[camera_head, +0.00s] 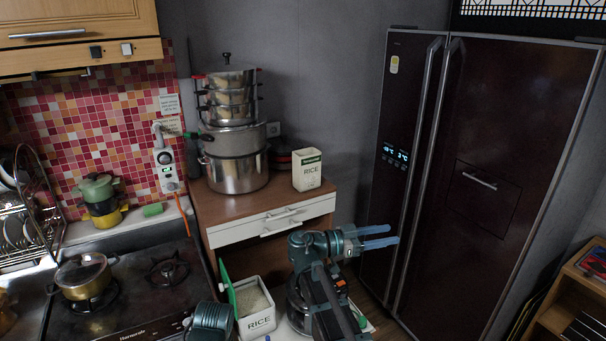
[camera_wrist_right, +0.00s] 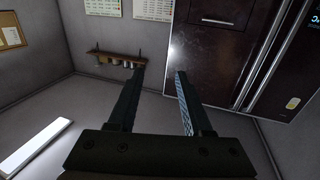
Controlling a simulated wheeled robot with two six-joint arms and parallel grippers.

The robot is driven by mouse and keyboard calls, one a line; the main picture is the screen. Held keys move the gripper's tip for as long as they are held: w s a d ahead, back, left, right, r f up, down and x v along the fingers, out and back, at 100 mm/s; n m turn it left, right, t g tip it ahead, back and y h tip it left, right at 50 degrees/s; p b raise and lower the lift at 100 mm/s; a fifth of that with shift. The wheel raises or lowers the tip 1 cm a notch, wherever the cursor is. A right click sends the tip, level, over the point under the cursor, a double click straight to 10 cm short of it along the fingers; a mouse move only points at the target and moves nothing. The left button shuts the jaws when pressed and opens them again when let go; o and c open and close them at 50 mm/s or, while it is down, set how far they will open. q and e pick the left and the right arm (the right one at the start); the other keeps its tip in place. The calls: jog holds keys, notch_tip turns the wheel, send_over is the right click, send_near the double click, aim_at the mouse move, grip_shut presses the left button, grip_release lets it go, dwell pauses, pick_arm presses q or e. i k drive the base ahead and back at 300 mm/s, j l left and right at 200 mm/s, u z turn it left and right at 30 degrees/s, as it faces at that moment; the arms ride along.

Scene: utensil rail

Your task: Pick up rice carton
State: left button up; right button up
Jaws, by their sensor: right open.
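A white carton (camera_head: 308,174) with a green top band and the word RICE stands upright on the brown cabinet top, right of the stacked pots. A second white box marked RICE (camera_head: 260,322) stands lower down, its green lid (camera_head: 228,288) swung up and pale grains inside. My right gripper (camera_head: 382,237) is open and empty, below and right of the carton and apart from it, its fingers pointing right toward the fridge. In the right wrist view its two fingers (camera_wrist_right: 160,74) are spread with nothing between them; no carton shows there. My left gripper is not in view.
Tall stacked pots (camera_head: 236,170) stand close left of the carton. The cabinet (camera_head: 265,215) has a white drawer front. A dark fridge (camera_head: 480,170) stands at right. A stove with a lidded pot (camera_head: 84,280) is at left. The wrist view shows a wall shelf (camera_wrist_right: 112,58) with small items.

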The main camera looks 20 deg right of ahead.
aim_at(306, 162)
jog(key=i+l+u, duration=0.3)
jog(key=i, duration=0.25)
jog(key=i+l+u, duration=0.3)
jog(key=i+l, duration=0.15)
jog(key=l, duration=0.2)
jog(key=i, duration=0.55)
